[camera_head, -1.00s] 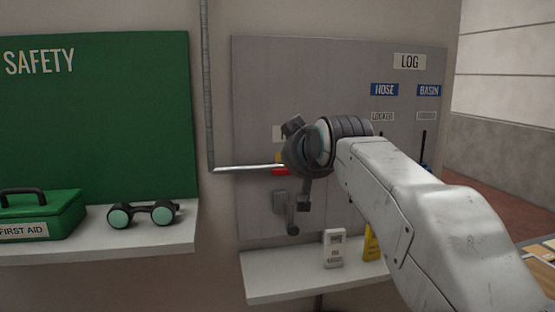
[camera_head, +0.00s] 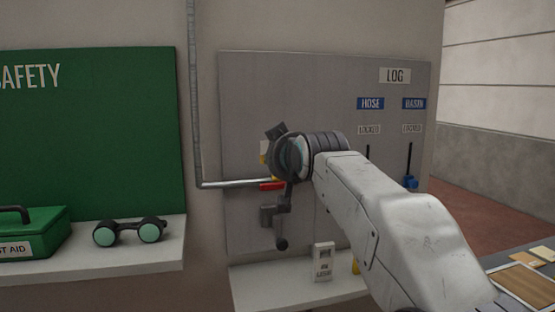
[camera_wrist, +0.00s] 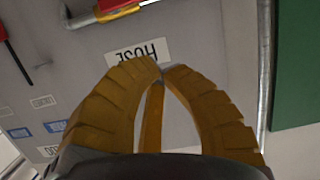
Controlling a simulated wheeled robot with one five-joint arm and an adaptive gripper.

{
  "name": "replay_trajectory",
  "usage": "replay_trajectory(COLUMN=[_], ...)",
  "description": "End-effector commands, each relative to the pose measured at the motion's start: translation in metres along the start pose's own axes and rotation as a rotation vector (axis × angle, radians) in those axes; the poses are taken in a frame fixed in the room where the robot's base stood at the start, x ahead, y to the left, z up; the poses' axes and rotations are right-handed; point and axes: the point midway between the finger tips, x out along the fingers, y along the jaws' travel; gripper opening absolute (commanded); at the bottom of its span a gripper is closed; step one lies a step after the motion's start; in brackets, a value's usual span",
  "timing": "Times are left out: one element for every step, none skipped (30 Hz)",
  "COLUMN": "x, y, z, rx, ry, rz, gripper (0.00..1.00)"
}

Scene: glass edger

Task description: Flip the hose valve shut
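The hose valve's red handle (camera_head: 271,186) is at the end of a grey pipe on the grey board, partly hidden by my wrist. In the wrist view the red handle (camera_wrist: 92,10) and its yellow part (camera_wrist: 118,12) are cut off by the top edge. A white HOSE label (camera_wrist: 138,52) appears upside down there, just beyond my fingertips. My gripper (camera_wrist: 160,78) has yellow-brown fingers with the tips together and nothing between them. The tips appear apart from the handle. The head view mostly hides the fingers behind the wrist.
The grey pipe (camera_head: 196,100) runs down and then right to the valve. A shelf (camera_head: 255,285) below holds a white box (camera_head: 322,262). Goggles (camera_head: 130,231) lie on the left shelf.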

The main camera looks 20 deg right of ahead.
Motion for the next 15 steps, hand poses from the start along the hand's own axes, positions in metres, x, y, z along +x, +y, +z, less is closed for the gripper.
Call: replay_trajectory(x=[0.010, 0.015, 0.022, 0.028, 0.033, 0.041, 0.046, 0.051, 0.059, 0.064, 0.069, 0.075, 0.078, 0.077, 0.078], y=[0.000, 0.000, 0.000, 0.000, 0.000, 0.000, 0.000, 0.000, 0.000, 0.000, 0.000, 0.000, 0.000, 0.000, 0.000], z=[-0.002, -0.002, -0.002, -0.002, -0.003, -0.003, -0.003, -0.003, -0.003, -0.004, -0.003, -0.003, 0.000, 0.005, 0.010], rx=[0.000, 0.000, 0.000, 0.000, 0.000, 0.000, 0.000, 0.000, 0.000, 0.000, 0.000, 0.000, 0.000, 0.000, 0.000], ry=[-0.004, -0.004, -0.005, -0.004, -0.004, -0.004, -0.004, -0.004, -0.005, -0.003, -0.004, -0.004, -0.004, -0.003, -0.003], rz=[0.000, 0.000, 0.000, 0.000, 0.000, 0.000, 0.000, 0.000, 0.000, 0.000, 0.000, 0.000, 0.000, 0.000, 0.000], gripper=[0.00, 0.00, 0.00, 0.00, 0.00, 0.00, 0.00, 0.00, 0.00, 0.00, 0.00, 0.00, 0.00, 0.00, 0.00])
